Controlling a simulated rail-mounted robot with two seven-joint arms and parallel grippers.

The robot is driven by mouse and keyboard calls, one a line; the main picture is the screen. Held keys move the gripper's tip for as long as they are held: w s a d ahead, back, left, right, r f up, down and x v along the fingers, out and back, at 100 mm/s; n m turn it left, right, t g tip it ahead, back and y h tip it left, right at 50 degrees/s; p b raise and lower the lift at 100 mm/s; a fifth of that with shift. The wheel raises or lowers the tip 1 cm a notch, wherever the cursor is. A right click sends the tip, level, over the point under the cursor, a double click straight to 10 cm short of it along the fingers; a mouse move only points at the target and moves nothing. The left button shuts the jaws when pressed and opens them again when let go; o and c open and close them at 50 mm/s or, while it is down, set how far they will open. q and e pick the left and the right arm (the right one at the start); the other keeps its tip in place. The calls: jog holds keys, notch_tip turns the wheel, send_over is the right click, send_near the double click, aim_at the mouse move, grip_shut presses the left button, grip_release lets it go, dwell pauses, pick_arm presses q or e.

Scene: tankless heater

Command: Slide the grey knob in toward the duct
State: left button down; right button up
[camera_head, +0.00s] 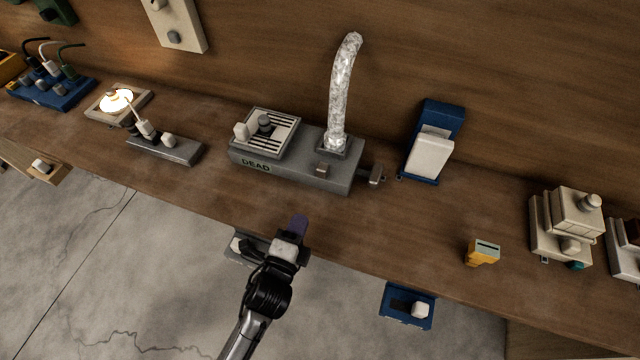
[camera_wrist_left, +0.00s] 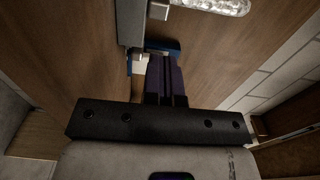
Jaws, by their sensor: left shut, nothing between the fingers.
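The grey heater box (camera_head: 300,172) marked DEAD stands on the wooden shelf. A crinkled silver duct (camera_head: 342,90) rises from its right part; its foil also shows at the top of the left wrist view (camera_wrist_left: 215,5). A grey knob (camera_head: 376,175) sticks out from the box's right end. In the left wrist view a grey block (camera_wrist_left: 158,10) shows beside the box; I cannot tell which one. My left gripper (camera_head: 299,224) has purple fingers, shut and empty, in front of the box and apart from the knob.
A blue holder with a white panel (camera_head: 430,157) stands right of the knob. A yellow block (camera_head: 482,252) and a beige device (camera_head: 565,225) are farther right. A grey switch strip (camera_head: 165,148) lies left.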

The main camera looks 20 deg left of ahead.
aim_at(320, 174)
pick_arm(q)
jog(key=w+b, duration=0.2)
jog(key=w, duration=1)
jog(key=shift+a, duration=0.15)
